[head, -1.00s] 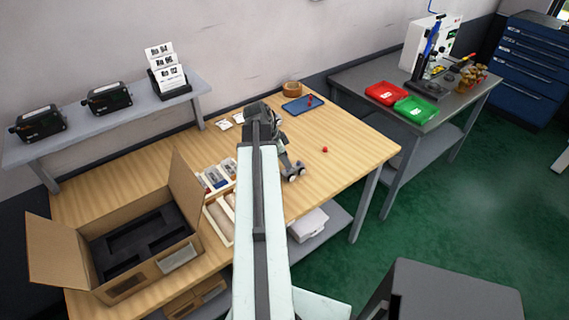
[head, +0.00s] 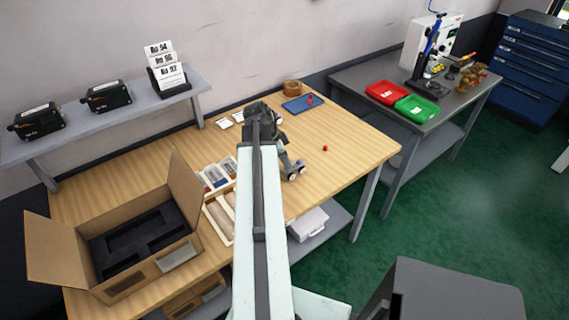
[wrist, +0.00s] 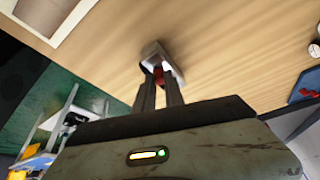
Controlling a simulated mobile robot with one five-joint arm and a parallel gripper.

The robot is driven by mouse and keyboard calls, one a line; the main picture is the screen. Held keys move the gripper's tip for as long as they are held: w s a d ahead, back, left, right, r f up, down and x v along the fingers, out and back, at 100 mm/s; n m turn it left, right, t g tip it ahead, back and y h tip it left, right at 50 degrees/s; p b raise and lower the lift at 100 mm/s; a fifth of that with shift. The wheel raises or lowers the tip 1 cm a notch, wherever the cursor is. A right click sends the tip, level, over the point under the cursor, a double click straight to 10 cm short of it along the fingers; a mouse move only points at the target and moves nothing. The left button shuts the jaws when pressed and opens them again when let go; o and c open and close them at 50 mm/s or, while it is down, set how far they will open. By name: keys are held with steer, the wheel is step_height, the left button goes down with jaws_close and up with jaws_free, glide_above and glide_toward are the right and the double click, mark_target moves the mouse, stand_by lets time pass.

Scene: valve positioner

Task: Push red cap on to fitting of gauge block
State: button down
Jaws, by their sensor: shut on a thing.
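My gripper (wrist: 160,85) is shut on a small red piece, the red cap (wrist: 158,75), between its fingertips. A grey-white block-like piece (wrist: 152,52) lies just beyond the tips, around the red; I cannot tell if they touch. In the head view, the grey gauge block (head: 290,166) with two round white-faced gauges sits near the table's front edge, beside the end of my arm, which partly hides it. My fingertips are hidden there. A loose red cap (head: 324,148) lies on the table to the right of the gauges.
A blue tray (head: 296,107) with red pieces and a brown round container (head: 292,87) stand at the back. An open cardboard box (head: 160,267) and a compartment tray (head: 220,218) are at left. Red (head: 384,90) and green (head: 420,107) bins stand on the side bench. Table right of the gauges is mostly clear.

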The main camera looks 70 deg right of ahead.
steer(key=shift+f, duration=0.25)
steer(key=c, duration=1.3)
jaws_free()
steer(key=shift+c, duration=0.2)
steer(key=p+v, duration=0.7)
steer(key=v, duration=0.1)
steer(key=shift+f, duration=0.1)
